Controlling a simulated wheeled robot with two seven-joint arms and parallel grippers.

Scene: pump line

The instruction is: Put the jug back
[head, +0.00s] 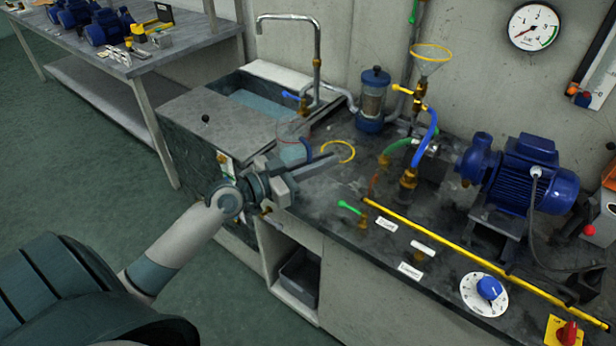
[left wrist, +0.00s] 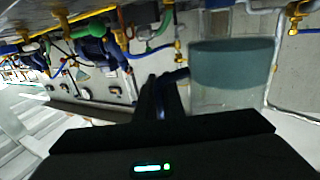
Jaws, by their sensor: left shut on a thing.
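The jug (head: 290,150) is clear, with a blue handle (head: 308,151) and bluish liquid inside. In the head view it is at the sink's right front corner, left of a yellow ring (head: 338,142) on the dark worktop. My left gripper (head: 314,165) is shut on the handle and partly hides the jug. In the left wrist view the picture is upside down; the jug (left wrist: 230,75) is right of my dark fingers (left wrist: 163,95), with the handle between them. I cannot tell whether the jug touches the worktop. My right gripper is not in view.
The sink (head: 258,100) with a tall tap (head: 318,55) is behind the jug. A blue-capped filter (head: 372,98), a funnel (head: 431,56) with hoses and a blue pump (head: 522,170) stand to the right. A yellow pipe (head: 440,236) runs along the front. The worktop around the ring looks clear.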

